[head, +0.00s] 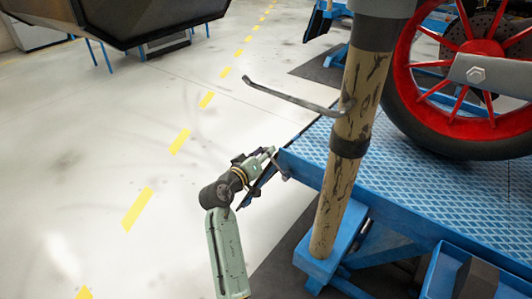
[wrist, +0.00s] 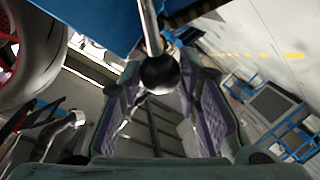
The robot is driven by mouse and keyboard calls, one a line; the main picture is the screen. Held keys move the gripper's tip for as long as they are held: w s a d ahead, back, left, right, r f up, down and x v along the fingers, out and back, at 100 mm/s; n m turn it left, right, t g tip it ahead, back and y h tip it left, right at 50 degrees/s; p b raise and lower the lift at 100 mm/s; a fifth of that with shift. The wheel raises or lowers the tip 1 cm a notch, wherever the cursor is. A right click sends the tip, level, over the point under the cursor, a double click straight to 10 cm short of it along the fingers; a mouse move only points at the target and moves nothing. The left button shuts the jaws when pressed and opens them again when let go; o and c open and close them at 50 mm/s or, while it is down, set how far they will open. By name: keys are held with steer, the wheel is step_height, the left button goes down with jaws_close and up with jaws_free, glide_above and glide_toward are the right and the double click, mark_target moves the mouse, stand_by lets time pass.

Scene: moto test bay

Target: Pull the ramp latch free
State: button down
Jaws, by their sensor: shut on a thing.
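The ramp latch shows in the wrist view as a grey rod with a dark ball knob (wrist: 159,73) at its end, running up to the blue lift edge. My gripper (wrist: 160,92) has a finger on each side of the knob and is shut on the latch. In the head view my gripper (head: 262,157) is at the left corner of the blue lift platform (head: 306,165). There the latch (head: 279,168) is only a small grey piece, partly hidden by my fingers. The exact contact between fingers and knob is hard to make out.
A tan post (head: 346,150) with a dark lever (head: 290,97) stands right of my gripper. A red-spoked wheel (head: 460,70) rests on the platform. A dark bin (head: 125,20) is at the upper left. The pale floor (head: 90,130) on the left is clear.

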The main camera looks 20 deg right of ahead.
steer(key=shift+f, duration=0.1)
stand_by(0.3)
steer(key=c, duration=1.2)
jaws_free()
steer(key=shift+a, duration=0.1)
steer(key=v, duration=1.2)
